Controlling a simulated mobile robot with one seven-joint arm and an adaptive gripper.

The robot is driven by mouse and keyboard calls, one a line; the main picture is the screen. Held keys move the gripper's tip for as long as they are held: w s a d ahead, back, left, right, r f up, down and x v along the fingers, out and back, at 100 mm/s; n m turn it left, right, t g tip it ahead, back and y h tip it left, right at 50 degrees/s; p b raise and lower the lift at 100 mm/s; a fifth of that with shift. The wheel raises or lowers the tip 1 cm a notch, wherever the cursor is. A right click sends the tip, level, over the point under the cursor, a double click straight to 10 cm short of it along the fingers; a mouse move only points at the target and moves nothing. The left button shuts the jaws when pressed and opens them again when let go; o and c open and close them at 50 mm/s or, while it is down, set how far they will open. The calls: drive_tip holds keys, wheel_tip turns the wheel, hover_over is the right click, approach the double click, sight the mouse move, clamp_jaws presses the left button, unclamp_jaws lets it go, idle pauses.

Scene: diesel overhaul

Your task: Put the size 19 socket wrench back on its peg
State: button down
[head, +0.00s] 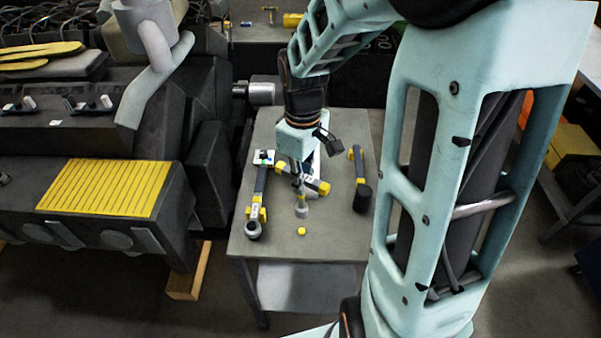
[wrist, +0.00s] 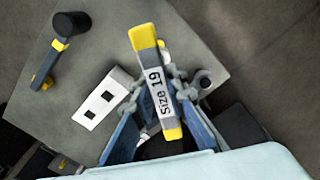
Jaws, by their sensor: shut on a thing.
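My gripper (head: 299,178) is above the small grey table. In the wrist view my gripper (wrist: 156,88) is shut on the size 19 socket wrench (wrist: 150,70), with its grey label reading "Size 19" and yellow ends between the fingers. In the head view the wrench (head: 319,187) is partly hidden by the gripper. A grey round part (head: 301,210) shows just below the fingers; I cannot tell whether it belongs to the wrench. I cannot make out a peg for certain.
A second wrench (head: 259,197) lies at the table's left, and a third with a black socket (head: 361,182) at the right. A white block with black squares (wrist: 103,98) lies beside the fingers. A small yellow piece (head: 301,231) is near the front. The engine (head: 60,200) stands left.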

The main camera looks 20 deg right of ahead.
sight(302, 207)
drive_tip(key=shift+f+b, duration=2.15)
drive_tip(key=shift+f, duration=1.35)
drive_tip(key=shift+f+b, duration=0.9)
drive_tip(key=shift+f, duration=0.25)
drive_tip(key=c, duration=1.7)
unclamp_jaws()
drive_tip(key=o, duration=0.4)
drive_tip(key=shift+o, duration=0.2)
